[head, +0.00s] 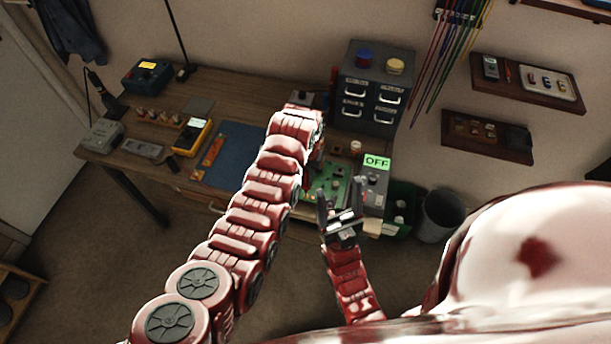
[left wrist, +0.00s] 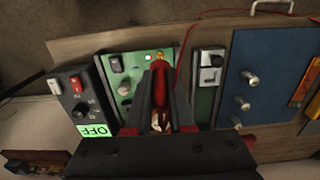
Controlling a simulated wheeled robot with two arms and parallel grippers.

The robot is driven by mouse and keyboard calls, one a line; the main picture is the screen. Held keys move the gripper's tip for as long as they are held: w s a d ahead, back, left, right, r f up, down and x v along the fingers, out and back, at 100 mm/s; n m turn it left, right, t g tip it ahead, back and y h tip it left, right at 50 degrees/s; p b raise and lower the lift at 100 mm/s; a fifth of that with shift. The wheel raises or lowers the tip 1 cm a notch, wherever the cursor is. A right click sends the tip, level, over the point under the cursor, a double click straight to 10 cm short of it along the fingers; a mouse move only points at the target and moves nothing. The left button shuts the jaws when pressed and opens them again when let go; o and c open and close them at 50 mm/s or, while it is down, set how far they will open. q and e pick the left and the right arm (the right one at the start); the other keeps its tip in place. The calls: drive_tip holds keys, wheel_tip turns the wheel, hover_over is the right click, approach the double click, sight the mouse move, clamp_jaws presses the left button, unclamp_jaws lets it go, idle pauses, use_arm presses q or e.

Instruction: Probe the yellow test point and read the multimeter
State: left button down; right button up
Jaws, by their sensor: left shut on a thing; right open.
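My left gripper (left wrist: 161,92) is shut on a red probe (left wrist: 159,78) in the left wrist view, and a thin red lead runs off to the upper right. The probe's tip end lies over the green circuit board (left wrist: 132,63), near a small yellow-orange point (left wrist: 160,57) and a lit white spot. I cannot tell whether the tip touches. In the head view my left arm hides this gripper, and the board (head: 338,187) shows beside it. The yellow multimeter (head: 192,137) lies on the bench to the left; its reading is too small to make out. My right gripper (head: 340,212) is open and empty, near the board's front edge.
A grey box (head: 373,185) with a green "OFF" label stands right of the board. A blue mat (head: 237,147) lies left of my left arm. A drawer cabinet (head: 372,88) stands behind. A bin (head: 441,216) is on the floor at right.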

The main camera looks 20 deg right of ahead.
sight(306, 171)
use_arm(q)
drive_tip(key=shift+f+b, duration=0.1)
drive_tip(key=shift+b, duration=0.55)
idle(0.8)
drive_tip(key=shift+r+p, duration=0.65)
drive_tip(key=shift+r, duration=1.9)
